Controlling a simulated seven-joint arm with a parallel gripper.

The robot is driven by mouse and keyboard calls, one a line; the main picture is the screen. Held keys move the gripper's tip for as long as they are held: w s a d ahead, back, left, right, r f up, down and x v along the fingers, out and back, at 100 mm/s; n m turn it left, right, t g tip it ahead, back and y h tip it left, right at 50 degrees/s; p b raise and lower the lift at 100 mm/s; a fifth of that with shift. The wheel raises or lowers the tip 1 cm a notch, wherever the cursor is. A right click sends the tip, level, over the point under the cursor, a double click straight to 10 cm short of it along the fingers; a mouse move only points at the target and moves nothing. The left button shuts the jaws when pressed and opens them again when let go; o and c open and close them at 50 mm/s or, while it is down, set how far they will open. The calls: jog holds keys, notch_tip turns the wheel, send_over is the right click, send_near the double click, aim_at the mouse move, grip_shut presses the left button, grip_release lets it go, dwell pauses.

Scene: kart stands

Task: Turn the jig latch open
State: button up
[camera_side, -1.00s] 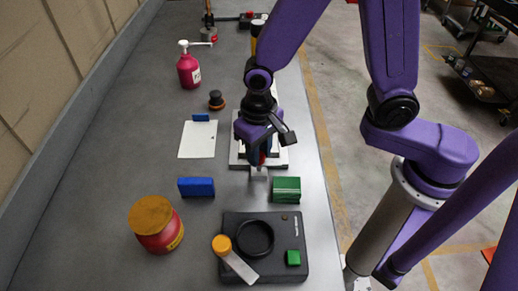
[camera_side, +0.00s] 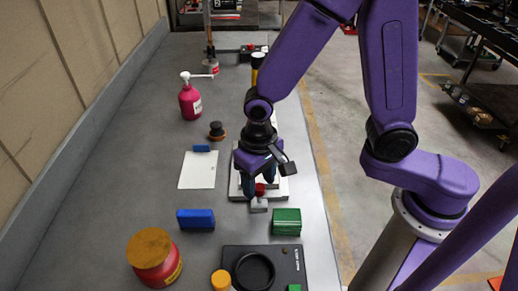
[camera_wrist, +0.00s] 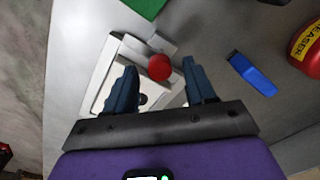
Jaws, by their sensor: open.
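The jig is a pale plate (camera_side: 283,190) with a raised frame on the bench, under my gripper. A red round knob (camera_side: 260,189), apparently the latch's, shows at its near edge, beside a small grey block (camera_side: 259,205). In the wrist view the red knob (camera_wrist: 159,67) lies between the two dark blue fingertips, with gaps on both sides. My gripper (camera_side: 260,186) is open over the jig, and it also shows in the wrist view (camera_wrist: 159,65). Its height above the knob is hard to tell. The fingers and wrist hide part of the jig.
A green block (camera_side: 287,222) and a blue block (camera_side: 195,219) stand nearby. A black fixture (camera_side: 297,262) with a ring and an orange-capped part (camera_side: 221,280) is in front. A red jar (camera_side: 153,262), white sheet (camera_side: 198,170) and pink bottle (camera_side: 190,100) are left.

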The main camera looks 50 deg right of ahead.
aim_at(260, 187)
notch_tip(260, 187, up, 17)
dwell(0.5)
jog(key=shift+f, duration=0.15)
jog(key=s+d+f+n, duration=0.3)
jog(key=s+d+n, duration=0.3)
jog(key=s+d, duration=0.1)
jog(key=s+d+f+n, duration=0.4)
jog(key=s+d+n, duration=0.2)
jog(key=s+d, duration=0.1)
jog(key=shift+s+d+n, duration=0.2)
jog(key=shift+s+n, duration=0.2)
dwell(0.8)
